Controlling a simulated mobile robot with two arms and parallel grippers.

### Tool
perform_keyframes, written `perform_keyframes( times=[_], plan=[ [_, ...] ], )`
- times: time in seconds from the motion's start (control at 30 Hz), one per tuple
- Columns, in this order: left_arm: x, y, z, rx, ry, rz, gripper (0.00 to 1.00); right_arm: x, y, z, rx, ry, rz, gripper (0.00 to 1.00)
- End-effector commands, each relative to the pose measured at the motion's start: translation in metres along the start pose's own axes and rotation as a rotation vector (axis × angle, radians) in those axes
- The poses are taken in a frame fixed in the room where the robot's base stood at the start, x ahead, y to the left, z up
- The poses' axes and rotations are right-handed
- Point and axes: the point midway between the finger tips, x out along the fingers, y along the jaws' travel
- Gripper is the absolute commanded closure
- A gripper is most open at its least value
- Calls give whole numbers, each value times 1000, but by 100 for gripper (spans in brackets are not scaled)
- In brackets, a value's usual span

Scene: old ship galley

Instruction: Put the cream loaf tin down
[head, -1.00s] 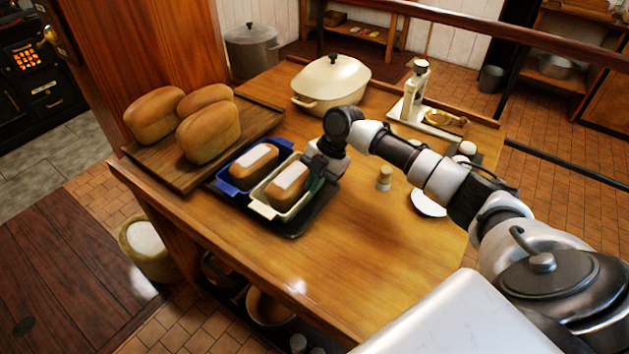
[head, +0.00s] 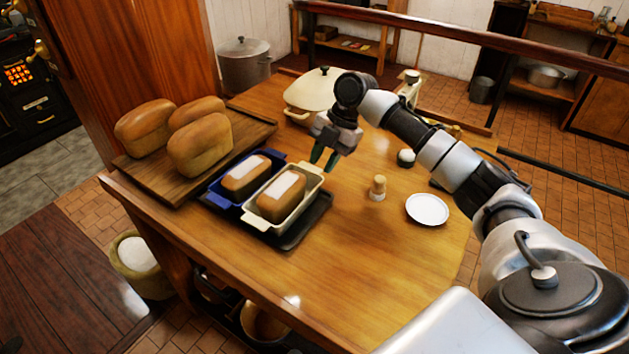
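The cream loaf tin (head: 301,208) holds a brown loaf with a pale top strip and rests on a dark tray (head: 305,236) on the wooden table. A blue loaf tin (head: 217,194) with a similar loaf stands on the same tray, just to its left. My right gripper (head: 323,161) is open and empty, above and behind the cream tin's far end, apart from it. The fingers point down. My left gripper is not in view.
Several bare loaves lie on a wooden board (head: 182,188) at the left. A cream lidded pot (head: 309,92) stands behind my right gripper. A small shaker (head: 378,187) and a white plate (head: 427,209) stand to the right. The table's front middle is clear.

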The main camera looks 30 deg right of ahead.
Motion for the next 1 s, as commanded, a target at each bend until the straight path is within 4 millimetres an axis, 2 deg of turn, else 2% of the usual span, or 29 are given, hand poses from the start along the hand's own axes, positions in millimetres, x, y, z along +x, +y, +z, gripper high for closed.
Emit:
perform_keyframes(
  times=[0.1, 0.23, 0.8, 0.87, 1.0],
  plan=[
    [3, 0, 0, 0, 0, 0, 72, -16, 0, 1, 1, 0, 1, 72],
    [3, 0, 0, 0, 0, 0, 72, -24, 0, 0, 2, 0, -1, 72],
    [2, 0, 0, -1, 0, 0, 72, -26, 0, 0, 1, 1, -1, 72],
    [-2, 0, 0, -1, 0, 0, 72, -30, 1, -2, 1, 1, -1, 72],
    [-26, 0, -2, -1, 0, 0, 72, -51, 6, -11, 1, 1, -1, 72]
  ],
)
